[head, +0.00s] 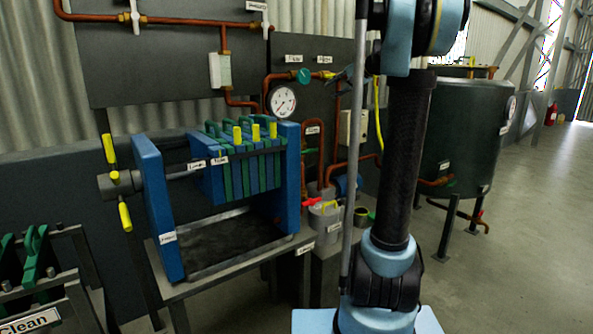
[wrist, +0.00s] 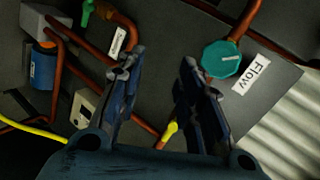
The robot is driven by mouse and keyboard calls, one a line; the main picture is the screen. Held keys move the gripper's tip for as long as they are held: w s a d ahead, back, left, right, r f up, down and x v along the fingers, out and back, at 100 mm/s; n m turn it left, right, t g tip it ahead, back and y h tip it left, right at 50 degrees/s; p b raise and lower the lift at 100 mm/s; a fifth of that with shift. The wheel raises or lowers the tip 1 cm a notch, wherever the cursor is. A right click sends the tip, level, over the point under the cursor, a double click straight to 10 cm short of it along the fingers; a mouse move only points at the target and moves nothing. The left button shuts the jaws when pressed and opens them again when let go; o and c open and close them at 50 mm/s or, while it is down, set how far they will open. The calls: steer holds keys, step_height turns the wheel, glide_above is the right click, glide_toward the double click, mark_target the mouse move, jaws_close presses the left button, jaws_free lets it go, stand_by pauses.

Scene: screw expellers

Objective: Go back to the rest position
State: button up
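My gripper shows in the wrist view (wrist: 159,66) with its two dark fingers spread apart and nothing between them. The teal Flow knob (wrist: 222,58) lies just to the right of the right finger, with no visible contact. In the head view my gripper (head: 346,75) is small, dark and partly hidden by my arm, near the pipes on the dark panel. The teal knob (head: 304,76) is to its left there. My arm stands upright across the middle of the head view.
Copper pipes (head: 270,85) run along the panel. A dark tank (head: 470,135) stands at right. The floor at right (head: 530,230) is clear.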

steer(key=s+a+f+n+g+h, duration=0.2)
steer(key=s+f, duration=0.7)
steer(key=s, duration=0.4)
steer(key=s+a+f+n+g+h, duration=0.1)
steer(key=s+a+f+n+g, duration=0.15)
steer(key=s+f, duration=0.85)
steer(key=s+d+f+n+g+h, duration=0.1)
steer(key=s+d+f+h, duration=0.1)
steer(key=s+f, duration=0.8)
steer(key=s+d+f+n+g+h, duration=0.1)
steer(key=s+d+f, duration=0.4)
steer(key=s+f, duration=0.5)
steer(key=s+n+h, duration=0.1)
steer(key=s+h, duration=0.1)
steer(key=s, duration=0.3)
steer(key=shift+s+g, duration=0.15)
steer(key=shift+g, duration=0.2)
steer(key=shift+n, duration=0.25)
steer(key=shift+w+f, duration=0.15)
steer(key=shift+w, duration=0.35)
